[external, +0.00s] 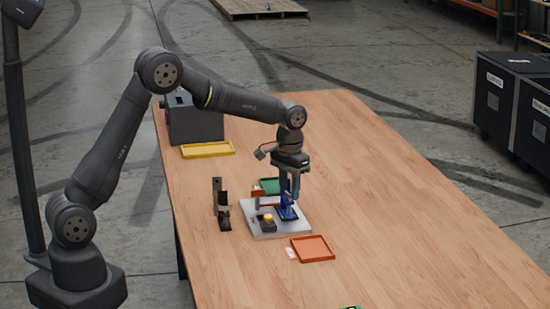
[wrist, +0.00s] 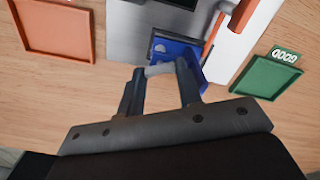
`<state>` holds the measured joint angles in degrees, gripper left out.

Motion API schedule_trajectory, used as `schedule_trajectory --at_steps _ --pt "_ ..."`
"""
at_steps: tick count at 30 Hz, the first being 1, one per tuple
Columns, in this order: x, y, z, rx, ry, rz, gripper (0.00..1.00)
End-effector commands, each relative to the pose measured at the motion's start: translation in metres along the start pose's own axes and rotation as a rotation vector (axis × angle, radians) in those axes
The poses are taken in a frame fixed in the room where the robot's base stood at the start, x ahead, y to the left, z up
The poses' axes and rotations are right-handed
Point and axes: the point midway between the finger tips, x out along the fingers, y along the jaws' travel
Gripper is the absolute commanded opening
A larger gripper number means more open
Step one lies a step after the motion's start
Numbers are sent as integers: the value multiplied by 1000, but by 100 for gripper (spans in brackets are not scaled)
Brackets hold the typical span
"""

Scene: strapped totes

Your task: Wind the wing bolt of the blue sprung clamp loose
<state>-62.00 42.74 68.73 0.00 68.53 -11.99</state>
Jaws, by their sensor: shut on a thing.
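The blue sprung clamp (external: 287,213) stands on a light grey plate (external: 262,233), below my gripper (external: 290,197). In the wrist view the blue clamp (wrist: 190,52) lies just beyond my fingertips. My gripper (wrist: 161,73) is shut on a light grey bar, which looks like the wing bolt (wrist: 159,69), with one finger at each end. The fingers hide the ends of the bolt, and I cannot tell how far it is wound. In the external view the bolt is hidden by the fingers.
On the plate are a dark block with a yellow top (external: 267,222) and a red bar (external: 268,204). A green tray (external: 271,186), an orange tray (external: 312,248), a yellow tray (external: 208,150) and a black stand (external: 221,205) surround it. The table's right side is clear.

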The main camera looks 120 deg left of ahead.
Motion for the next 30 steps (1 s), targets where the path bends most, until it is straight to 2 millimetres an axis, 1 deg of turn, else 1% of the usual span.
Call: schedule_trajectory --at_steps 21,30 --pt "0 0 0 -674 0 0 9" --pt "0 0 0 -901 0 0 9"
